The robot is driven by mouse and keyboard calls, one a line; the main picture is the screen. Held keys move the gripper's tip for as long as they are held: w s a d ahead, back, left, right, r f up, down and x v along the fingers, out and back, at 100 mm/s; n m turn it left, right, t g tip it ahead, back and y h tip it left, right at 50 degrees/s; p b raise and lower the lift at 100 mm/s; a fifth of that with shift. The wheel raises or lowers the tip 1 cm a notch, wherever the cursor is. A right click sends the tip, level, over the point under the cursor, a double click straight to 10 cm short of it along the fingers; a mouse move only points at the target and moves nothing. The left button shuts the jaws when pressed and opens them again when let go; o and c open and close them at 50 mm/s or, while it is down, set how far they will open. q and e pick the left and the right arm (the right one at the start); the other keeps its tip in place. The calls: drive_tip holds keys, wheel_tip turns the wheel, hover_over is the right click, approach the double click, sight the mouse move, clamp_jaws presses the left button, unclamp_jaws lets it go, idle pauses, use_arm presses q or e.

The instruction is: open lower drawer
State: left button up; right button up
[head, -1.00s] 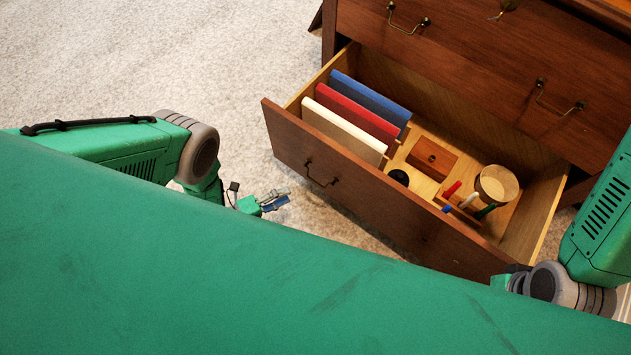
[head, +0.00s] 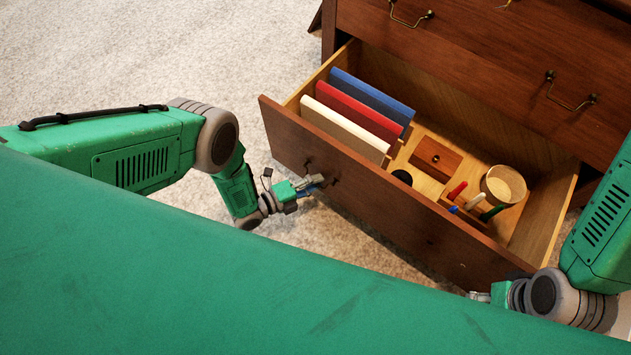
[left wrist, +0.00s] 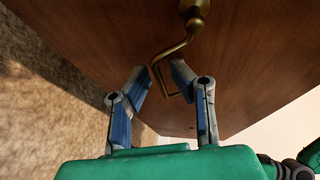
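The lower drawer (head: 400,215) is pulled well out from the wooden cabinet. Its brass handle (head: 318,174) is on the left part of its front; in the left wrist view the handle (left wrist: 172,52) hangs from a round mount. My left gripper (head: 316,181) is at this handle. In the left wrist view its two blue-grey fingers (left wrist: 160,72) are apart, with the bar of the handle between or just beyond their tips. My right gripper (head: 478,296) shows only in small part near the drawer's right front; its fingers are mostly hidden.
The drawer holds blue, red and white books (head: 352,120), a small wooden box (head: 436,159), a round cup (head: 503,185) and several pens. A closed upper drawer (head: 480,65) with brass handles is above. Pale carpet (head: 150,50) lies clear at left.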

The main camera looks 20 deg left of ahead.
use_arm(q)
clamp_jaws()
drive_tip(key=s, duration=0.1)
drive_tip(key=s+a+p, duration=0.1)
drive_tip(key=s, duration=0.3)
drive_tip(key=shift+s+a+f+p, duration=0.1)
drive_tip(key=shift+a+p, duration=0.3)
drive_tip(key=shift+c, duration=0.3)
unclamp_jaws()
drive_tip(key=o, duration=0.5)
drive_tip(key=shift+o, duration=0.2)
